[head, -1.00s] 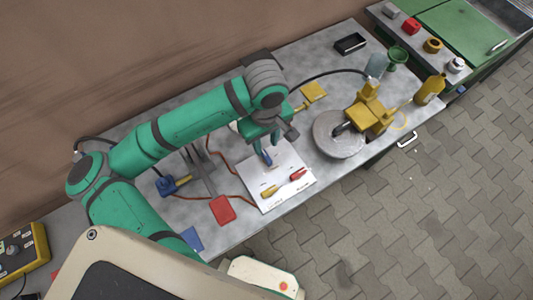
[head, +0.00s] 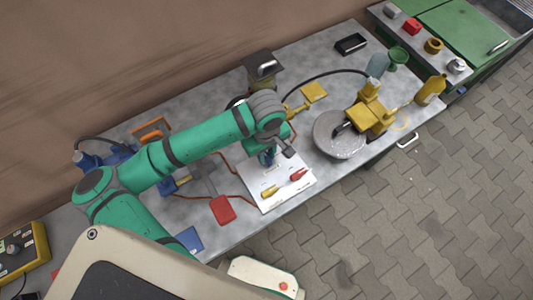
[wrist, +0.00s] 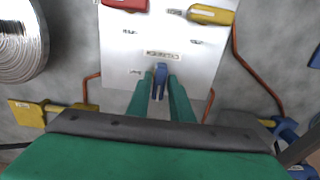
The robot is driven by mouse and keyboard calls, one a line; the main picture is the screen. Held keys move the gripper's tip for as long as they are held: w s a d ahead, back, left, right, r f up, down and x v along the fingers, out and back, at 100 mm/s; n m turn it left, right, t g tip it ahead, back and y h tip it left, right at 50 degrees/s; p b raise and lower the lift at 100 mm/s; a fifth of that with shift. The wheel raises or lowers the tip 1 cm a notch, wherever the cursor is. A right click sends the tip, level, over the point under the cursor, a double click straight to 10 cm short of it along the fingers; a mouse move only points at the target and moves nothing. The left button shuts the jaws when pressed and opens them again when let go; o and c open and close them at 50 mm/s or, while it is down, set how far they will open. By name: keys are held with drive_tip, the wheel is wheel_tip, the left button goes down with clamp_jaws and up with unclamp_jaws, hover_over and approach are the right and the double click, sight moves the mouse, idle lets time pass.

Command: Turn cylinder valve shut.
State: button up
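A white panel (head: 283,193) with small labels lies on the grey bench, and copper-coloured pipes lead to it. It carries a red lever (head: 298,174), a yellow lever (head: 269,191) and a blue lever, which shows best in the wrist view (wrist: 161,74). Whether the fingers touch the lever or leave a narrow gap is unclear. The red and yellow levers lie clear of the fingers.
A yellow unit (head: 368,117) with a round metal disc (head: 338,134) stands right of the panel. A yellow plate (head: 314,92) lies behind. A red-ended tool (head: 223,209) lies to the left. A dark post (head: 262,68) stands at the back edge. The bench front is open.

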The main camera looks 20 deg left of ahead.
clamp_jaws()
drive_tip(key=shift+m, duration=0.3)
drive_tip(key=m, duration=0.3)
drive_tip(key=shift+m, duration=0.3)
drive_tip(key=m, duration=0.4)
drive_tip(key=shift+m, duration=0.3)
drive_tip(key=m, duration=0.4)
drive_tip(key=shift+m, duration=2.5)
